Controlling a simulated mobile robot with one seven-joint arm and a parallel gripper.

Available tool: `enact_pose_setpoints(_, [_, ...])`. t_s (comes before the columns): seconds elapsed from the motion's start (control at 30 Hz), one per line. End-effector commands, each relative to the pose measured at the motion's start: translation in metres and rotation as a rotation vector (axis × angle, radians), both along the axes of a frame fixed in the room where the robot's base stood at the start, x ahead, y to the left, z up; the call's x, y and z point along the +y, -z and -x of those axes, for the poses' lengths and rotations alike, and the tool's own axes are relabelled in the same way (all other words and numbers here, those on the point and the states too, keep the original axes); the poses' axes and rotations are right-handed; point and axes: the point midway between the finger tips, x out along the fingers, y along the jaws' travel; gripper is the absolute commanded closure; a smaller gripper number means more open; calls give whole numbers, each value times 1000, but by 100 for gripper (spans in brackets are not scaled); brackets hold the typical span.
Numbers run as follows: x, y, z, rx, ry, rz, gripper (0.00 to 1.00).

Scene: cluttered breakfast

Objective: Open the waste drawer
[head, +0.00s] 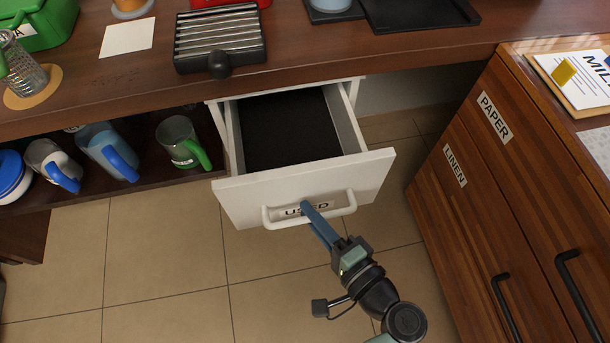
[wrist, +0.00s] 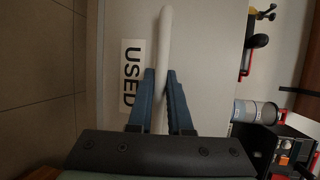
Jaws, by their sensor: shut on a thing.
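A white drawer (head: 232,196) with a label reading "USED" stands pulled out below the wooden counter. Its inside shows a dark, empty-looking floor (head: 285,130). A white bar handle (head: 348,207) runs across its front. My gripper (head: 312,212) is at the middle of the handle, its blue fingers shut on the bar. In the wrist view the fingers (wrist: 162,95) close around the handle (wrist: 165,40), beside the "USED" label (wrist: 132,75). No label with the word "waste" shows in these views.
Wooden cabinets labelled "PAPER" (head: 495,117) and "LINEN" (head: 455,165) stand to the right, with black handles. Mugs (head: 180,140) stand on a low shelf at left. A ridged metal rack (head: 220,40) and a black tray (head: 420,12) lie on the counter. The tiled floor is clear.

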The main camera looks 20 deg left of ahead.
Motion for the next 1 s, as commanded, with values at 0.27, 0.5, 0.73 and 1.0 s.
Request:
enact_pose_setpoints(0.27, [-25, -2, 35, 0, 3, -1, 100])
enact_pose_setpoints(0.5, [-29, 0, 42, -1, 1, 0, 100])
enact_pose_setpoints(0.73, [-29, 0, 42, -2, 1, 0, 100])
enact_pose_setpoints(1.0, [-29, 0, 42, -1, 1, 0, 53])
